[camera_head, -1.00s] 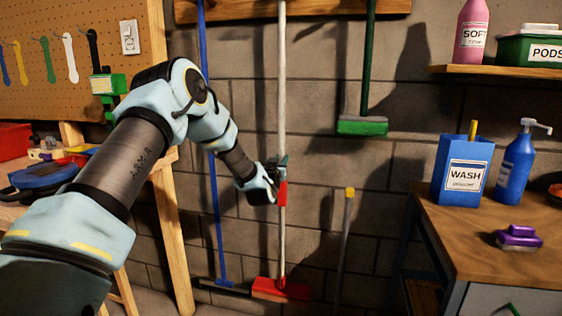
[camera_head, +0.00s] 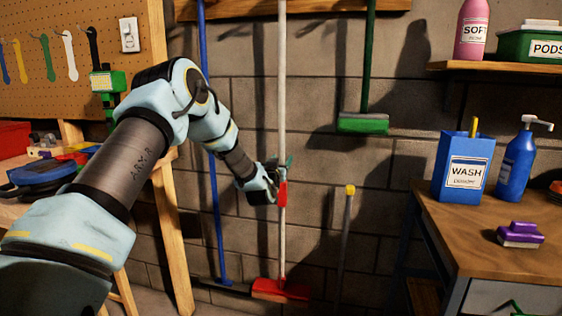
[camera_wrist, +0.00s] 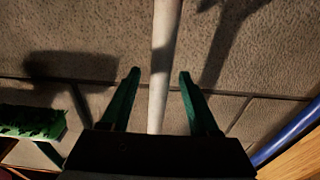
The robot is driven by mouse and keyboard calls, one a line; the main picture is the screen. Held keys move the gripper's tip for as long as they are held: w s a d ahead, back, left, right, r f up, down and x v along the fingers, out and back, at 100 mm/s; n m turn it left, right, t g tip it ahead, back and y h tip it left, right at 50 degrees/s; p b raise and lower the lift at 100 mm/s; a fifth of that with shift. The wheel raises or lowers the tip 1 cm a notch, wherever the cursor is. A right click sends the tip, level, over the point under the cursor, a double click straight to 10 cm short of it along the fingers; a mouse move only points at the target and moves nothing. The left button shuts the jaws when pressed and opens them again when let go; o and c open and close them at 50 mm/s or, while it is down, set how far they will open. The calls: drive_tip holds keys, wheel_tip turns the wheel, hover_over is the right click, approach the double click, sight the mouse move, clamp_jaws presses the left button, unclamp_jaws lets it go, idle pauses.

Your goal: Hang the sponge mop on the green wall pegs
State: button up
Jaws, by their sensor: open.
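A white pole (camera_head: 282,100) with a red block-shaped head (camera_head: 280,290) stands upright near the wall, its head low by the floor; I take it for the sponge mop, but its sponge is not clear. It has a red band partway up. My gripper (camera_wrist: 160,74) is open, and in the wrist view the white pole (camera_wrist: 163,50) runs between its two green fingers, with gaps visible on both sides. In the head view my gripper (camera_head: 281,165) is at the pole just above the red band. Green wall pegs cannot be made out; a wooden rail (camera_head: 330,8) crosses the top.
A blue pole (camera_head: 212,180) stands left of the mop. A green-headed tool (camera_head: 363,124) hangs to the right. A short yellow-topped pole (camera_head: 346,220) stands between mop and workbench (camera_head: 480,240). A wooden bench leg (camera_head: 172,230) is at left.

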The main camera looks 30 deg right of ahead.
drive_tip(key=shift+s+f, duration=0.1)
drive_tip(key=shift+s+a, duration=0.25)
drive_tip(key=shift+a, duration=0.05)
drive_tip(key=r+b+v, duration=0.1)
drive_tip(key=b+v, duration=0.1)
drive_tip(key=v, duration=0.8)
drive_tip(key=a+n+g+y+p, duration=0.2)
drive_tip(key=a+g+y+p, duration=0.45)
drive_tip(key=a, duration=1.65)
drive_tip(key=s+a+r+n+g+y+p, duration=0.2)
drive_tip(key=s+a+n+g+y, duration=0.3)
drive_tip(key=s+a, duration=1.4)
drive_tip(key=a+y, duration=0.1)
drive_tip(key=a, duration=0.1)
drive_tip(key=shift+s+a+r+g, duration=0.15)
drive_tip(key=shift+s+a+g, duration=0.15)
drive_tip(key=shift+a+g, duration=0.05)
